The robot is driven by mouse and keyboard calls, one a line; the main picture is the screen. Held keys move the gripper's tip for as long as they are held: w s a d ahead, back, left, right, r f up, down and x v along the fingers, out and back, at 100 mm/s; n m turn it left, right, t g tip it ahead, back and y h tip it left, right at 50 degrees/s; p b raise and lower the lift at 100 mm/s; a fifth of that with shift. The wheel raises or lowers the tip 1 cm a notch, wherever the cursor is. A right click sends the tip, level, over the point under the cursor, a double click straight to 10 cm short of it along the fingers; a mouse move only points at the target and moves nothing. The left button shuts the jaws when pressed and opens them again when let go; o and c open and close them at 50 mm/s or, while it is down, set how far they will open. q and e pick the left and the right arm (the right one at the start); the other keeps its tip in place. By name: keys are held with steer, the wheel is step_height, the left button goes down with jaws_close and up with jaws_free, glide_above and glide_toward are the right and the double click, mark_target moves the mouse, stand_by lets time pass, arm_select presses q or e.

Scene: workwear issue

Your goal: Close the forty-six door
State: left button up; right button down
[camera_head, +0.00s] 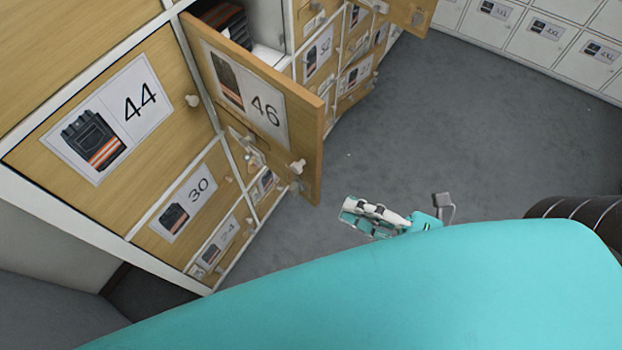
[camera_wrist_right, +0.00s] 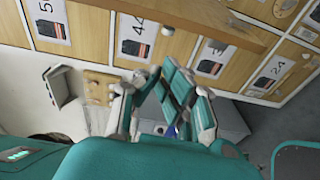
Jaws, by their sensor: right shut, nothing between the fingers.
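The forty-six door (camera_head: 291,133) stands swung open in the head view, its labelled front facing me and its white knob (camera_head: 297,167) near the free edge. Dark folded clothing (camera_head: 228,20) shows in the open compartment behind it. My right gripper (camera_head: 350,213) is to the right of the door's free edge, apart from it in the picture, over the grey floor. It is shut and empty. In the right wrist view its fingers (camera_wrist_right: 160,84) show in front of the locker fronts. My left gripper is not in view.
The closed forty-four door (camera_head: 160,65) is left of the open door, with the thirty door (camera_head: 188,204) below. Another door (camera_head: 409,14) stands open farther back. White lockers (camera_head: 525,40) line the far right. The grey floor (camera_head: 450,125) between is clear.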

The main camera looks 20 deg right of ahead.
steer(key=s+a+r+n+y, duration=0.1)
steer(key=r, duration=0.1)
steer(key=p, duration=0.2)
glide_above(315, 176)
steer(key=s+a, duration=0.1)
steer(key=s, duration=0.2)
steer(key=shift+w+f, duration=0.1)
steer(key=shift+w, duration=0.1)
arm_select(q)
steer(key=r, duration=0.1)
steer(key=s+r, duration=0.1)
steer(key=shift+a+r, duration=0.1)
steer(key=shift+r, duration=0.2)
